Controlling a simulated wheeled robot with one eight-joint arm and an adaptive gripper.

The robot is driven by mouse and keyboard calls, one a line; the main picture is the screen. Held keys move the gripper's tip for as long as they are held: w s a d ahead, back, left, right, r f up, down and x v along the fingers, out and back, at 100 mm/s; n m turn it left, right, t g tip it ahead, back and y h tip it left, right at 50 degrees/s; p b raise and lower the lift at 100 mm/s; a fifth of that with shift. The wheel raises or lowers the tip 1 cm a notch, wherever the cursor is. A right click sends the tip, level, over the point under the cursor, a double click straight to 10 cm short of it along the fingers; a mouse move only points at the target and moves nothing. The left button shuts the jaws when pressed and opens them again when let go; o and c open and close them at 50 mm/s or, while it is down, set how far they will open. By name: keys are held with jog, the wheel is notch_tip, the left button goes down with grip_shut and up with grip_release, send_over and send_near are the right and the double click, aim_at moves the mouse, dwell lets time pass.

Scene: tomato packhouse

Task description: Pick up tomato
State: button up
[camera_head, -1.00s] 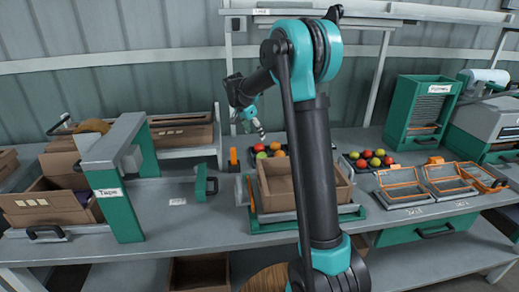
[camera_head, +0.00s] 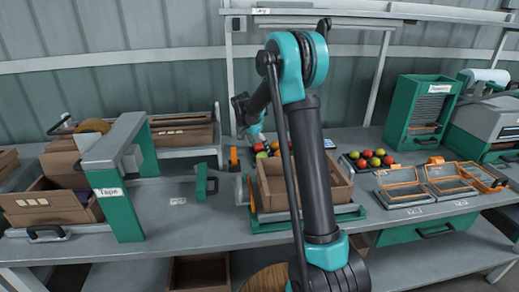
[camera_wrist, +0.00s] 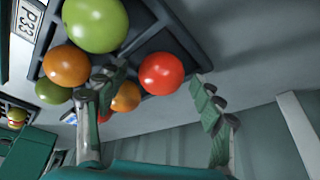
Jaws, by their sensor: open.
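Several tomatoes lie in a dark tray (camera_wrist: 192,40) in the wrist view. A red tomato (camera_wrist: 161,73) is at the tray's edge, in line with the gap between my fingertips. A large green tomato (camera_wrist: 95,22), an orange tomato (camera_wrist: 66,65), a smaller green one (camera_wrist: 50,92) and another orange one (camera_wrist: 125,96) are near it. My left-hand finger partly hides that second orange tomato. My gripper (camera_wrist: 158,88) is open with nothing held. In the head view, my gripper (camera_head: 256,132) is just above the tomatoes (camera_head: 262,148) behind the cardboard box.
An open cardboard box (camera_head: 335,190) stands in front of the tomatoes. A second tray of red and green tomatoes (camera_head: 367,154) lies to the right. A green tape stand (camera_head: 116,205) is on the left. Orange-rimmed bins (camera_head: 402,190) sit at the right.

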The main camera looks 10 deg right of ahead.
jog(key=c, duration=0.9)
